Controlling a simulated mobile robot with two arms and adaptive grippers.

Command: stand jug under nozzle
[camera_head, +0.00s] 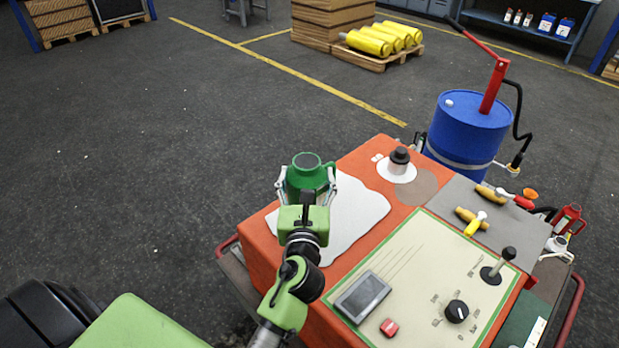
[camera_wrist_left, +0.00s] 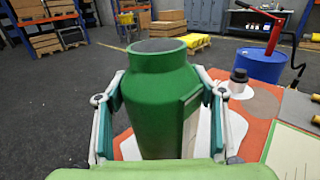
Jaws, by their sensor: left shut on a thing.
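A green jug (camera_head: 307,176) with a dark open top is upright between the fingers of my left gripper (camera_head: 307,184), over the left part of the orange bench top. It also fills the middle of the left wrist view (camera_wrist_left: 160,100), with one finger on each side; its base is hidden there, so I cannot tell if it touches the surface. A blue drum (camera_head: 465,130) with a red hand pump (camera_head: 493,85) stands behind the bench. Its black hose curves down on the right to a small nozzle (camera_head: 517,160). My right gripper is not in view.
The orange bench (camera_head: 365,158) has a white patch (camera_head: 350,215), a black-topped cylinder (camera_head: 399,160) and a control panel (camera_head: 430,270) with a lever. Yellow-handled tools (camera_head: 472,218) lie on a grey strip at right. Open floor lies left of the bench.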

